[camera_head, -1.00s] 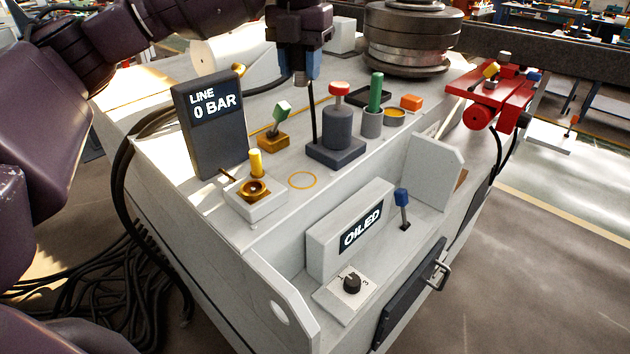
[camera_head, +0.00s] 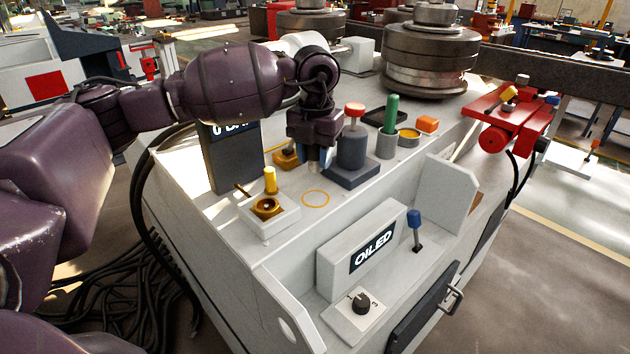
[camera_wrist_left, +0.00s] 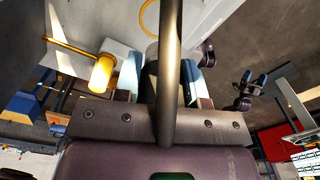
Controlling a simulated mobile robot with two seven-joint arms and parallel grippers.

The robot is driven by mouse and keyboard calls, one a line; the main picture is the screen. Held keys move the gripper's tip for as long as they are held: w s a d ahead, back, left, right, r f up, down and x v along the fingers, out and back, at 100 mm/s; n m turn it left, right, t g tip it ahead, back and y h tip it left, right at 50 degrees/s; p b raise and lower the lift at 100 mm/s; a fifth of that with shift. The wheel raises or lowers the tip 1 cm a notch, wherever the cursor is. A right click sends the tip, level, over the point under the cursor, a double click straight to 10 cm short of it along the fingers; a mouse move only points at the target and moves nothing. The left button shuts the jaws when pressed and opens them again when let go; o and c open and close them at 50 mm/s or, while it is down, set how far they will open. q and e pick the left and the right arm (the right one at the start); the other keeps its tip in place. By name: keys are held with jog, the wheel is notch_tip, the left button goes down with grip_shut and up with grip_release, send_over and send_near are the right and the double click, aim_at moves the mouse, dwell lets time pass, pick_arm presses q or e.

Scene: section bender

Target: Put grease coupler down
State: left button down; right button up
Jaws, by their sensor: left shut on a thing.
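My left gripper (camera_head: 314,158) is low over the machine's top, between the yellow ring mark (camera_head: 316,198) and the dark block with the red-topped knob. It is shut on the grease coupler (camera_wrist_left: 152,52), a dark cylindrical piece between the blue-grey fingers in the left wrist view. A thick dark tube (camera_wrist_left: 168,80) runs across the front of it and hides part of the grip. I cannot tell whether the coupler touches the surface. The brass fitting (camera_head: 266,206) in its white block stands left of the ring. My right gripper (camera_wrist_left: 254,80) shows small in the left wrist view, fingers apart.
A yellow post (camera_head: 270,180) stands behind the fitting. The red-topped knob (camera_head: 354,112), green-handled tool (camera_head: 391,115) and orange block (camera_head: 428,124) stand to the right. The display box (camera_head: 232,160) is partly covered by my arm. The OILED panel (camera_head: 372,248) is in front.

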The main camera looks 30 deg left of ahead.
aim_at(315, 199)
pick_arm(q)
jog(key=shift+f, duration=1.45)
notch_tip(315, 199, down, 3)
jog(key=shift+f, duration=0.75)
pick_arm(e)
jog(key=shift+s+d, duration=0.1)
pick_arm(q)
jog(key=shift+f, duration=0.1)
pick_arm(e)
jog(key=shift+f, duration=0.1)
pick_arm(q)
jog(key=c, duration=1.1)
grip_release()
jog(key=o, duration=0.4)
pick_arm(e)
jog(key=shift+w+r, duration=0.25)
jog(key=shift+w, duration=0.25)
